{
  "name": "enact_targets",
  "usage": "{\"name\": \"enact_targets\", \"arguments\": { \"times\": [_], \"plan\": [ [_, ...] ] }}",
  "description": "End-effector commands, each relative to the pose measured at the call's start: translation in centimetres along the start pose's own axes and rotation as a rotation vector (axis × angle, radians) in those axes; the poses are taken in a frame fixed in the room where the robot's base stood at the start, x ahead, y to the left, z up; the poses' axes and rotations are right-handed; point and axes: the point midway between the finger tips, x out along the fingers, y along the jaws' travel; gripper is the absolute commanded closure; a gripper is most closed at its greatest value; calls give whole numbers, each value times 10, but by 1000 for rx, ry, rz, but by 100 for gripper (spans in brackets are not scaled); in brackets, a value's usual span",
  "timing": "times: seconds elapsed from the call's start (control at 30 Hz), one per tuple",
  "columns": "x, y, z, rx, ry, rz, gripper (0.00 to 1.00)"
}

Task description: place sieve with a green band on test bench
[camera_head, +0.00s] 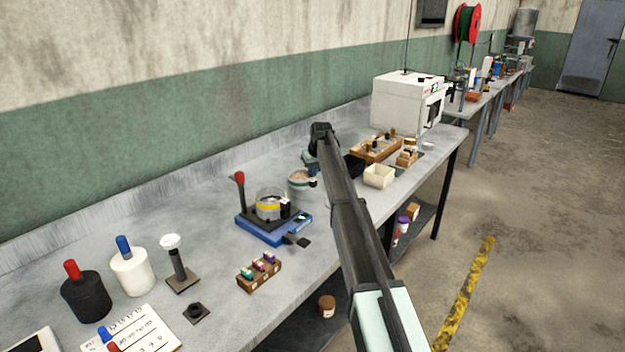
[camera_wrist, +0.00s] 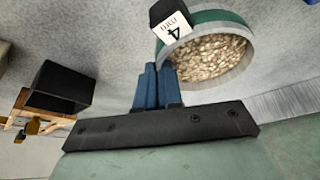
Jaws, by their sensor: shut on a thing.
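The sieve with a green band (camera_head: 299,180) is at the middle of the grey workbench (camera_head: 215,230), and pale grain fills it. In the wrist view, the sieve (camera_wrist: 222,22) shows its green band and a black tab (camera_wrist: 172,22) marked "4 mm".
Left of the sieve, a ring with a yellow band (camera_head: 268,207) sits on a blue-based device (camera_head: 260,232) with a red-knobbed lever (camera_head: 240,180). A black open box (camera_wrist: 62,86), a cream tray (camera_head: 379,176), a wooden rack (camera_head: 376,150) and a white machine (camera_head: 405,103) stand right.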

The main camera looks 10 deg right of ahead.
Motion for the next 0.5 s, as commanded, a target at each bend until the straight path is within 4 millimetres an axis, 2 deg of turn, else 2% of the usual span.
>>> {"name": "enact_targets", "arguments": {
  "times": [0.23,0.5],
  "plan": [
    [27,0,12,0,0,0,100],
    [29,0,12,0,1,0,100]
  ]
}}
